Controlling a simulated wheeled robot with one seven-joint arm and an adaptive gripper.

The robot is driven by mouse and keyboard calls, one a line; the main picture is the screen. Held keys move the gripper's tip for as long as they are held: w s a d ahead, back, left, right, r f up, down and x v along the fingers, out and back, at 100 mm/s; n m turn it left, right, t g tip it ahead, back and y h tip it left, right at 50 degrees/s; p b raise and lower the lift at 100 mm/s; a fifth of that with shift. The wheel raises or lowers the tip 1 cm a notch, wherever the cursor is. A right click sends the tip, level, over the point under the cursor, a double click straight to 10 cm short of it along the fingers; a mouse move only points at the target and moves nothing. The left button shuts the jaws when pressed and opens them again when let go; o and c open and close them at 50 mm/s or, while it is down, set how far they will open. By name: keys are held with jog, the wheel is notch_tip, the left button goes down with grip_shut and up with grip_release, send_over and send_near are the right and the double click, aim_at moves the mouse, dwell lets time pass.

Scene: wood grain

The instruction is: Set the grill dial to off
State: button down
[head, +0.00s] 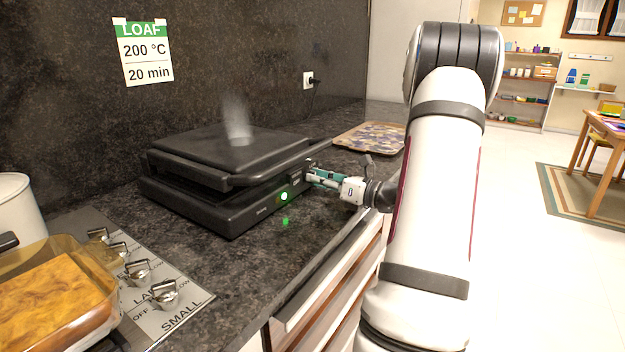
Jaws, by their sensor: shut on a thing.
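The black grill (240,208) sits on the dark counter with its lid (190,160) lowered. A green light (284,196) glows on its front face, and a faint wisp of steam or smoke shows above the lid. My gripper (311,175) reaches in from the right to the grill's front right corner. It is shut on the grill dial there; the fingers and the corner's shadow hide the dial, so its setting cannot be read.
A stove panel (190,298) with several metal knobs lies at the front left, beside a glass dish (55,295) of loaf. A patterned tray (370,138) lies behind my gripper. A white pot (18,210) stands at the left edge. Drawers run below the counter edge.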

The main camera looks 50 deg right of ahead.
jog(key=shift+f+n+b, duration=0.1)
jog(key=shift+n+b, duration=1.6)
jog(key=shift+b, duration=0.05)
jog(key=shift+n+b, duration=1.5)
jog(key=shift+b, duration=0.4)
jog(key=shift+n+b, duration=1)
jog(key=shift+b, duration=0.25)
jog(key=shift+n+b, duration=1.6)
jog(key=shift+b, duration=0.9)
jog(key=shift+n+b, duration=1.8)
jog(key=shift+b, duration=1)
jog(key=c, duration=1.5)
grip_release()
